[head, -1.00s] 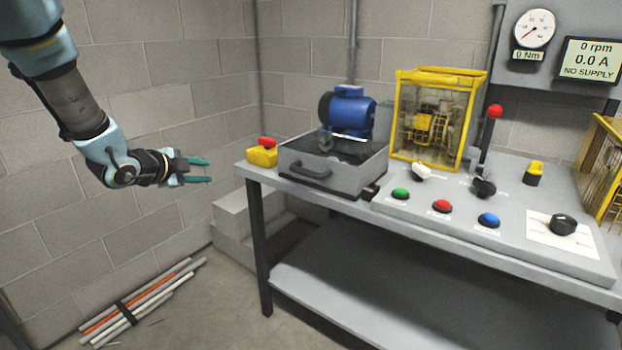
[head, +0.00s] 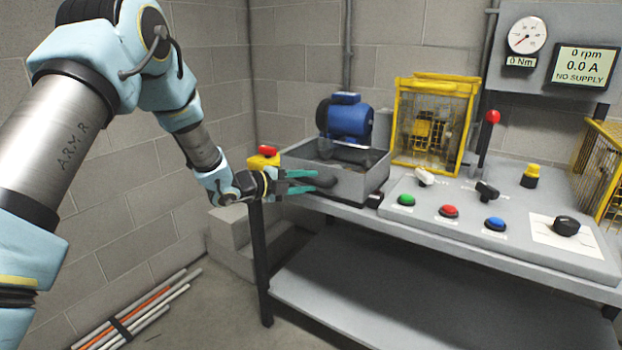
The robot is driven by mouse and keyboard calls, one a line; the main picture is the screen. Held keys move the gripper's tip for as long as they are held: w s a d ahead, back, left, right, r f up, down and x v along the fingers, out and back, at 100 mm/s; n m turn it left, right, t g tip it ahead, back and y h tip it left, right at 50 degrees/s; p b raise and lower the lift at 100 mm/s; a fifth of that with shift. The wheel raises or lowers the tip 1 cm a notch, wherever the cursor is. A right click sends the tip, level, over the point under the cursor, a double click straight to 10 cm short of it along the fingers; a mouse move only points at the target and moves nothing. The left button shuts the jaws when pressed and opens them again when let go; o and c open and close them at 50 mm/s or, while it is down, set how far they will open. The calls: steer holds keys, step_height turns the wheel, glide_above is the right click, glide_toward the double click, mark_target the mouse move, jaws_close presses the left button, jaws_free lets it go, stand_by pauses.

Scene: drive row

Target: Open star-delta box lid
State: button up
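The grey box (head: 352,184) stands at the left end of the bench, with a dark handle (head: 322,181) on its front face. Its top shows a dark inside; I cannot tell whether a clear lid covers it. My gripper (head: 318,181) is at the box's front left, its teal fingers apart, one above the other, pointing right at the handle. The fingertips overlap the handle in this view; whether they touch it I cannot tell. The fingers hide part of the handle and box front.
A blue motor (head: 349,119) stands behind the box, and a yellow box with a red button (head: 267,152) is left of it. A yellow cage (head: 432,125) and a sloped control panel (head: 425,219) with buttons and knobs lie to the right. The floor before the bench is clear.

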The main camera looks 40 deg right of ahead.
steer(key=shift+s+d+f, duration=0.1)
steer(key=shift+d+f, duration=0.05)
steer(key=shift+d, duration=0.55)
steer(key=shift+c, duration=0.4)
jaws_close()
stand_by(0.6)
